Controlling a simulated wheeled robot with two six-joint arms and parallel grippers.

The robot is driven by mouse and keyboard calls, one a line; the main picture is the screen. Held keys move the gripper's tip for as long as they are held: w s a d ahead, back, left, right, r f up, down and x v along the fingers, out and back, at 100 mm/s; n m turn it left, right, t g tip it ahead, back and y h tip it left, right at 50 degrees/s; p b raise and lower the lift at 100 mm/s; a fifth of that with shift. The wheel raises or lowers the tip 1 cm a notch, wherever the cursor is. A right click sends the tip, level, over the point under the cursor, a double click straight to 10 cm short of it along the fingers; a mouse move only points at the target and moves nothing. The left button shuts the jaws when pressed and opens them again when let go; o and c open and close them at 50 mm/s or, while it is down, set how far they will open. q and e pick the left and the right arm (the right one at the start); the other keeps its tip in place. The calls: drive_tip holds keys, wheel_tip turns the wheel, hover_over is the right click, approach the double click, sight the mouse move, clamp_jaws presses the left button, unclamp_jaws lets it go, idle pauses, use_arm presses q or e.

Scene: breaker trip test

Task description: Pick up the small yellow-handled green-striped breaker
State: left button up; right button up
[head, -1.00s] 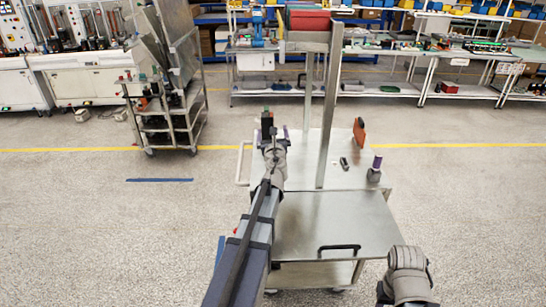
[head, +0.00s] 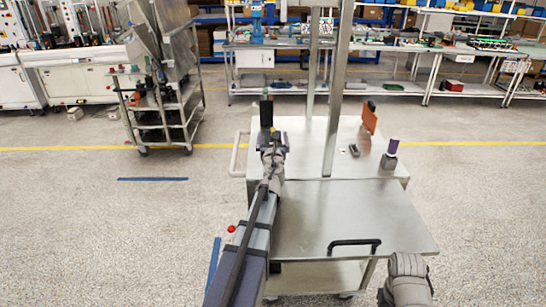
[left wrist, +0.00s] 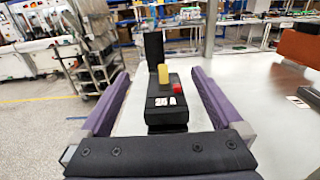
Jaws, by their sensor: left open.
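A black breaker (left wrist: 166,100) with a yellow handle (left wrist: 164,73) and a small red button (left wrist: 178,88) stands in the left wrist view, between the purple fingers of my left gripper (left wrist: 161,76). The fingers are spread, with a gap on each side of it. I see no green stripe on it from here. A tall black part (left wrist: 154,47) rises behind the handle; it also shows in the head view (head: 266,112). My left gripper (head: 271,142) is at the far left part of the steel cart top (head: 312,150). My right gripper is out of view; only my right wrist shows.
An upright post stands on the cart, right of my left gripper. Beyond it are an orange plate (head: 369,116), a small dark piece (head: 354,151) and a purple-topped grey piece (head: 389,155). A black handle (head: 354,245) sits on the near panel. Open floor lies left.

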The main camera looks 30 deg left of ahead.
use_arm(q)
wheel_tip(320, 180, down, 5)
drive_tip(key=b, duration=0.3)
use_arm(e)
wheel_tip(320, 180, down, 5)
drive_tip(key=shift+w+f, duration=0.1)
use_arm(q)
drive_tip(key=shift+w+a, duration=0.1)
drive_tip(key=shift+w, duration=0.05)
drive_tip(key=shift+x, duration=1.2)
drive_tip(key=shift+f+b+x, duration=0.1)
drive_tip(key=shift+b+x, duration=0.1)
drive_tip(key=shift+x, duration=1.15)
drive_tip(key=shift+f+b+x, duration=0.15)
drive_tip(key=shift+x, duration=1.15)
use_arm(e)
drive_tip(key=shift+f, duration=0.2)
use_arm(q)
clamp_jaws()
